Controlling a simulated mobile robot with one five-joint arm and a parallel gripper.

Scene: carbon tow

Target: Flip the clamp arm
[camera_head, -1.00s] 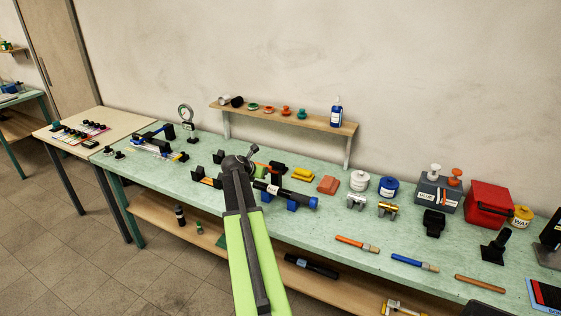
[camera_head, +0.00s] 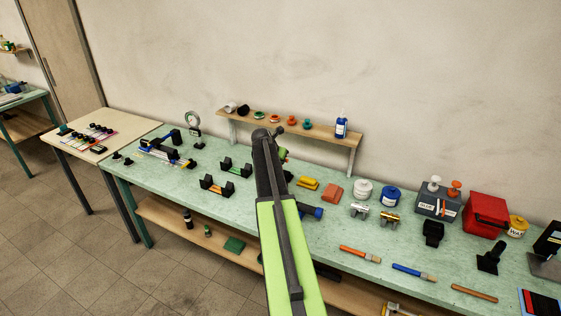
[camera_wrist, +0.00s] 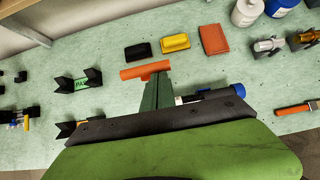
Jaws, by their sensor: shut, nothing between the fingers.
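An orange bar (camera_wrist: 145,70) lies crosswise at the end of a dark green tapered piece (camera_wrist: 157,92) in the wrist view. It looks like the clamp, but I cannot tell which part is its arm. My gripper (camera_wrist: 155,126), a black edge on a lime body, sits just in front of it and hides its lower part. The fingertips do not show clearly. I cannot tell whether I touch the clamp. In the head view my arm covers most of this spot. A dark tube with a blue end (camera_head: 312,211) lies beside it, also in the wrist view (camera_wrist: 222,93).
Black (camera_wrist: 138,50), yellow (camera_wrist: 175,43) and red-orange (camera_wrist: 213,39) blocks lie behind the clamp. Black V-blocks (camera_head: 217,186) stand to the left. White (camera_head: 363,190) and blue (camera_head: 387,196) jars stand to the right. A wall shelf (camera_head: 300,128) hangs behind.

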